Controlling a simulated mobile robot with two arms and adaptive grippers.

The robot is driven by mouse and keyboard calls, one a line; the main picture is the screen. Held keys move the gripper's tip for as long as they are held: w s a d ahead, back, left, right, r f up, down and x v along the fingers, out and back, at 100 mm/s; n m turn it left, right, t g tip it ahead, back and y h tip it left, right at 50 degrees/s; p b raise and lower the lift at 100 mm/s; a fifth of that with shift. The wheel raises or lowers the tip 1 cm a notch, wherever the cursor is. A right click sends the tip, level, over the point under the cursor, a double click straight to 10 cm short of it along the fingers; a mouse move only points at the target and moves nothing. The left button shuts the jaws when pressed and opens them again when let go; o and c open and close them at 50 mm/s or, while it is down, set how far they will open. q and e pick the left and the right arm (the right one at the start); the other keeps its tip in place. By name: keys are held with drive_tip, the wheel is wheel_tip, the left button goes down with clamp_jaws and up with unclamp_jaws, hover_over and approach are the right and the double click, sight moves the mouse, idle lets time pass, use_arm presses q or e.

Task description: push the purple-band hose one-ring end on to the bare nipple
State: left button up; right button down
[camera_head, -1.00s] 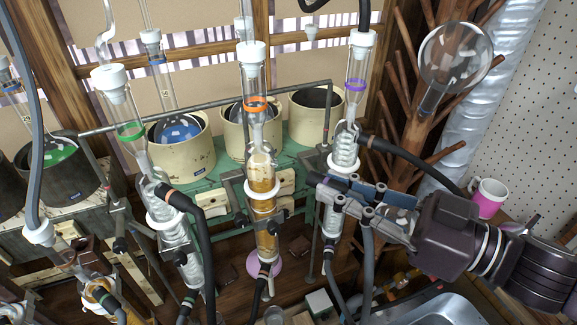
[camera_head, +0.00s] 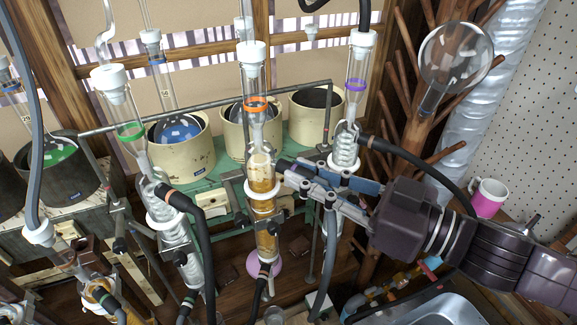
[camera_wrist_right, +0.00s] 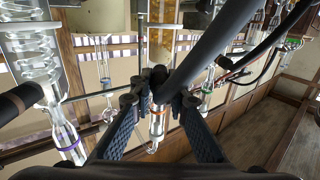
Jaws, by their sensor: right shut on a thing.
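My right gripper (camera_head: 285,175) is shut on a grey hose (camera_head: 329,260), beside the orange-band condenser (camera_head: 262,185), whose liquid is amber. The hose hangs down from the gripper. In the wrist view the fingers (camera_wrist_right: 157,100) close around the dark hose end (camera_wrist_right: 158,76), and the hose (camera_wrist_right: 215,42) runs up to the right. I cannot make out a ring on this end. The purple-band glass (camera_head: 356,85) stands upright behind my gripper, with a dark hose (camera_head: 405,150) on its side. The bare nipple cannot be picked out; my fingers cover that side of the orange-band condenser. My left gripper is not in view.
The green-band condenser (camera_head: 132,132) and its dark hose (camera_head: 205,240) stand to the left. Cream pots (camera_head: 185,160) are behind on the green bench. A round flask (camera_head: 455,55) hangs on a wooden rack at right, with a pink mug (camera_head: 488,198) below. A sink (camera_head: 450,312) is in front.

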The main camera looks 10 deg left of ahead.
drive_tip(key=shift+a, duration=0.15)
idle(0.5)
drive_tip(key=shift+w+a, duration=0.3)
drive_tip(key=shift+a, duration=0.25)
drive_tip(key=shift+a, duration=0.25)
idle(0.5)
drive_tip(key=c, duration=1.8)
unclamp_jaws()
drive_tip(key=shift+o, duration=0.2)
drive_tip(key=shift+d, duration=0.15)
drive_tip(key=v, duration=1.1)
drive_tip(key=shift+s+d, duration=0.2)
drive_tip(key=shift+d, duration=0.15)
